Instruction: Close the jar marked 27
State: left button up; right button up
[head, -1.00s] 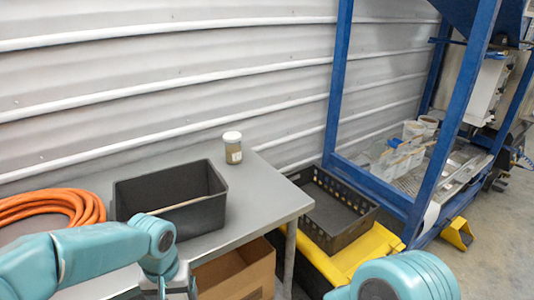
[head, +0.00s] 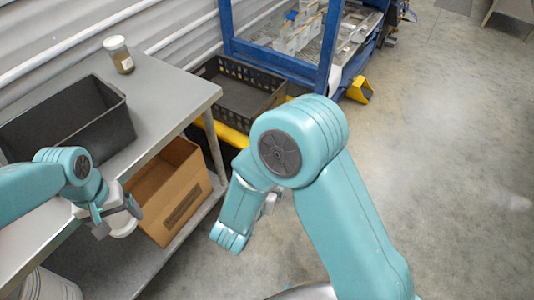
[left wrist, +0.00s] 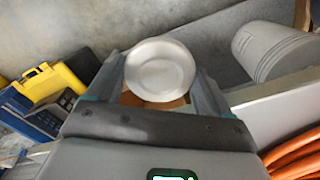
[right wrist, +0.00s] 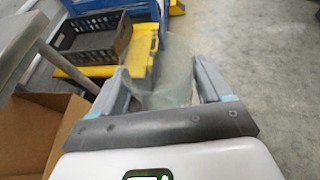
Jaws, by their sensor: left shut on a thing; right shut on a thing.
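My left gripper (head: 118,218) is shut on a white round lid (left wrist: 160,70), held beside the table's front edge. The lid also shows in the head view (head: 124,226). My right gripper (right wrist: 163,82) is shut on a clear, see-through jar (right wrist: 170,88), which looks blurred; no number can be read on it. In the head view my right arm mostly hides that gripper. The lid and clear jar are apart. Another jar (head: 119,56), with brownish contents, a pale top and a small label, stands upright on the grey table (head: 165,90); its number is unreadable.
A black bin (head: 115,125) stands on the table. A cardboard box (head: 172,200) is on the shelf below. A black crate (head: 240,95) and blue frame (head: 275,62) stand behind. The floor at right is clear.

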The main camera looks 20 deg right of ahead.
jog(key=w+a+f+n+t+y, duration=0.1)
jog(key=a+n+t+y, duration=0.3)
jog(key=a, duration=0.9)
jog(key=n+y, duration=0.3)
jog(key=shift+w+f, duration=0.3)
jog(key=shift+w, duration=0.05)
